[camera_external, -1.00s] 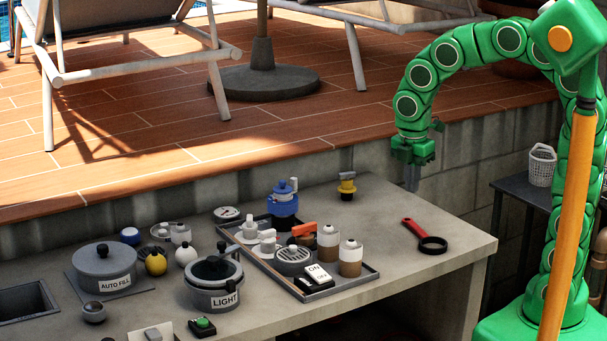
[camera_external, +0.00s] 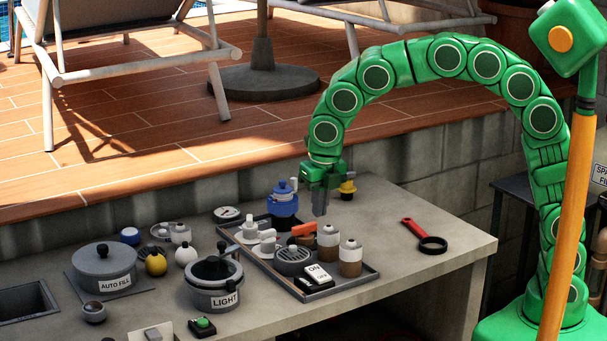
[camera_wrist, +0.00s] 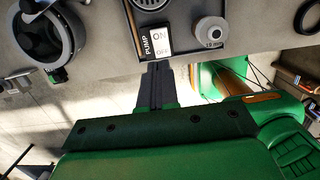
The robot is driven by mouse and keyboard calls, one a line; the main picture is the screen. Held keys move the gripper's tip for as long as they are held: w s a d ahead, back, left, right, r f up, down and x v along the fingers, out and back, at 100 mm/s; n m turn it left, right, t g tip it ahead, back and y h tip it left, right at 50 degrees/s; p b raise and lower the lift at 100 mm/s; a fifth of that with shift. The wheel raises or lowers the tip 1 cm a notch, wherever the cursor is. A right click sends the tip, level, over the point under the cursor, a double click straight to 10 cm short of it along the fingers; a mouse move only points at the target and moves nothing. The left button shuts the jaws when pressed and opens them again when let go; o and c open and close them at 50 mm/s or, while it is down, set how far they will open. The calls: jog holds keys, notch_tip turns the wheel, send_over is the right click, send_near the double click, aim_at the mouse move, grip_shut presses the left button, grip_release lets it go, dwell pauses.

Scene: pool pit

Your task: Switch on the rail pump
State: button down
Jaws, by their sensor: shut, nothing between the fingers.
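The pump switch (camera_external: 316,276), a black-framed white rocker marked ON and OFF, sits at the front corner of the grey tray (camera_external: 352,283). It also shows in the wrist view (camera_wrist: 158,43), with PUMP printed beside it. I cannot tell which way the rocker is pressed. My gripper (camera_external: 319,212) points down, shut and empty, above the back part of the tray and apart from the switch. In the wrist view its fingers (camera_wrist: 158,68) appear just below the switch in the picture.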

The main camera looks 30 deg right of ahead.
aim_at(314, 268)
jog(key=shift+f, duration=0.15)
jog(key=f, duration=0.4)
jog(key=w+f, duration=0.1)
jog(key=f, duration=0.4)
jog(key=w+f, duration=0.1)
jog(key=f, duration=0.3)
jog(key=shift+f, duration=0.35)
jog(key=shift+a+f, duration=0.1)
jog(key=shift+f, duration=0.05)
jog(key=shift+f+g, duration=0.1)
jog(key=shift+g, duration=0.2)
jog(key=shift+s, duration=0.15)
jog(key=shift+s+r, duration=0.3)
jog(key=shift+s, duration=0.25)
jog(key=shift+r, duration=0.15)
